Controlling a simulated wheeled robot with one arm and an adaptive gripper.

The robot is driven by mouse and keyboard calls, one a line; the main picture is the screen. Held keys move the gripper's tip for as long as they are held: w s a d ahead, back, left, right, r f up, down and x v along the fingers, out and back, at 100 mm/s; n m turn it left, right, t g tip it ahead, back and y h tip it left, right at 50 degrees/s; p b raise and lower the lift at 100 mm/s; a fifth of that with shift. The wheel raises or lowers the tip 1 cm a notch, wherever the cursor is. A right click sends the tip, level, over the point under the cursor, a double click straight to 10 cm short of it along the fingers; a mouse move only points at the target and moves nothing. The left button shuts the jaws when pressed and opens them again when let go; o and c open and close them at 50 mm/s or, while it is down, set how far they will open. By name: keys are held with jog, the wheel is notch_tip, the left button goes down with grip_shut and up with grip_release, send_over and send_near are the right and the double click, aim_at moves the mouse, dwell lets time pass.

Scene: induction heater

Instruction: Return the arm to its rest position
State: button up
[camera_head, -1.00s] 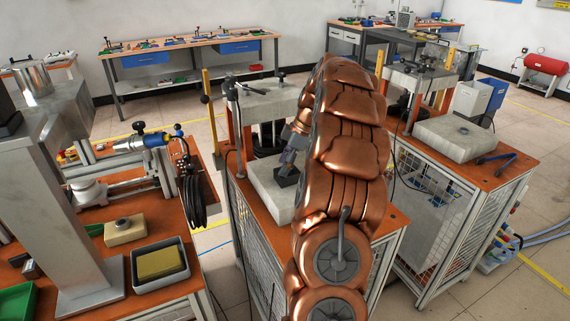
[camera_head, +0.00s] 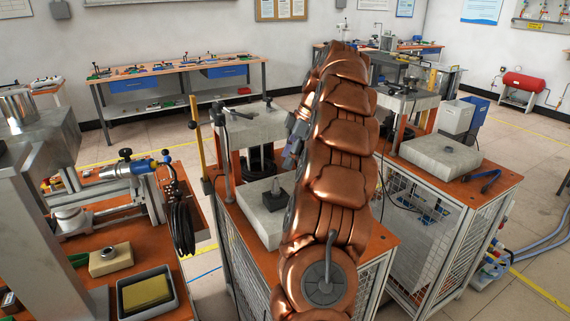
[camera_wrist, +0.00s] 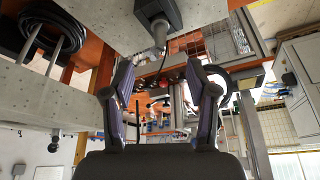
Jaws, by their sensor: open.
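My copper-coloured arm rises through the middle of the head view, bent upward. My gripper (camera_head: 291,152) shows partly at the arm's left side, above the middle workstation; the arm hides the rest. In the wrist view my gripper (camera_wrist: 161,70) has its two fingers spread with nothing between them. A dark square piece with a grey tapered post (camera_head: 275,198) stands on the pale concrete-like block (camera_head: 252,222), below and apart from my gripper. The dark piece also shows at the top of the wrist view (camera_wrist: 158,14).
The middle workstation has an orange top (camera_head: 226,205) and an upright post (camera_head: 222,150) close left of my gripper. A similar workstation (camera_head: 478,187) stands right. At left are a coiled black hose (camera_head: 181,228) and a tray with a yellow block (camera_head: 147,292). Floor shows behind.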

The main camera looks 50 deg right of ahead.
jog(key=shift+s+r, duration=0.1)
jog(key=shift+r, duration=0.15)
dwell(0.6)
jog(key=s+a+m+g, duration=0.3)
jog(key=a, duration=2.5)
jog(key=s+a+f+m+g+h+p, duration=0.1)
jog(key=s+a+f+m, duration=0.15)
jog(key=s+a, duration=0.8)
jog(key=s+f+m+h, duration=0.1)
jog(key=s+f, duration=0.2)
jog(key=s, duration=0.4)
jog(key=s+a+f+m+g+h, duration=0.1)
jog(key=s+f+m, duration=0.1)
jog(key=s+f, duration=0.2)
jog(key=s, duration=0.2)
jog(key=shift+s+a+p, duration=0.3)
jog(key=shift+s, duration=0.1)
